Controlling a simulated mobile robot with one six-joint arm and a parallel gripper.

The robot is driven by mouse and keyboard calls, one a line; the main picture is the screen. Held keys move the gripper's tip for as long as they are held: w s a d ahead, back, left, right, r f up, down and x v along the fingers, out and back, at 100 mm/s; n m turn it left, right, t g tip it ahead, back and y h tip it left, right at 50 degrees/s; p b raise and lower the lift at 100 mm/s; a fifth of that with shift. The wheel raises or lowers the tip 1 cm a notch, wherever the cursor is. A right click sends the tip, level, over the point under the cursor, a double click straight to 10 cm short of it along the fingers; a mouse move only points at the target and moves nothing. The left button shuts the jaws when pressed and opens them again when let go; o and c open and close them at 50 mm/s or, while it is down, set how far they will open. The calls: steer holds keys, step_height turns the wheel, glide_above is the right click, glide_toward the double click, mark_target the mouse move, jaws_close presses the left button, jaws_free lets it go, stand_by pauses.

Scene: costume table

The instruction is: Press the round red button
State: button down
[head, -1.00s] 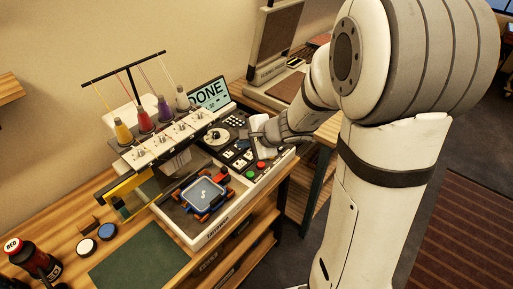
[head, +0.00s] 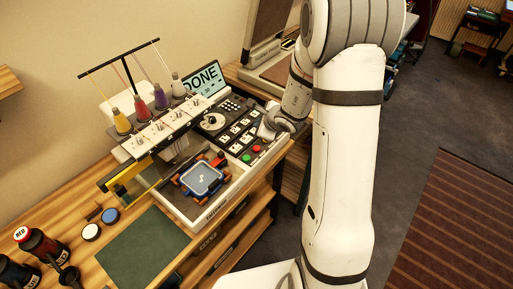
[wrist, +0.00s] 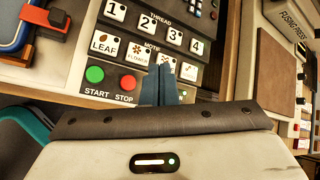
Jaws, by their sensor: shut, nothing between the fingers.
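The round red button (head: 257,149) is on the control panel of the embroidery machine, beside a round green button (head: 246,158). In the wrist view the red button (wrist: 128,82) has the label STOP below it, and the green button (wrist: 95,74) has START. My gripper (wrist: 160,72) is shut and empty. Its fingertips show just right of the red button, over the lower edge of the picture keys, apart from the button in the picture. In the head view my gripper is at the panel's right edge, its fingertips hard to make out.
The machine's screen (head: 202,79) reads DONE. Numbered and picture keys (wrist: 155,35) lie beyond the buttons. A blue hoop (head: 202,178) with orange clips sits left of them. A fusing press (wrist: 285,45) stands to the right.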

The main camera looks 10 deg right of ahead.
steer(key=b, duration=0.6)
glide_above(259, 150)
step_height(259, 150, down, 8)
steer(key=shift+r, duration=0.15)
steer(key=shift+f+b, duration=0.6)
steer(key=shift+f+b, duration=0.75)
steer(key=shift+b, duration=0.65)
stand_by(1.6)
steer(key=shift+r, duration=0.1)
steer(key=shift+r+p, duration=0.4)
steer(key=shift+r, duration=0.35)
steer(key=shift+r+p, duration=1.7)
steer(key=shift+r, duration=0.85)
steer(key=shift+f, duration=0.1)
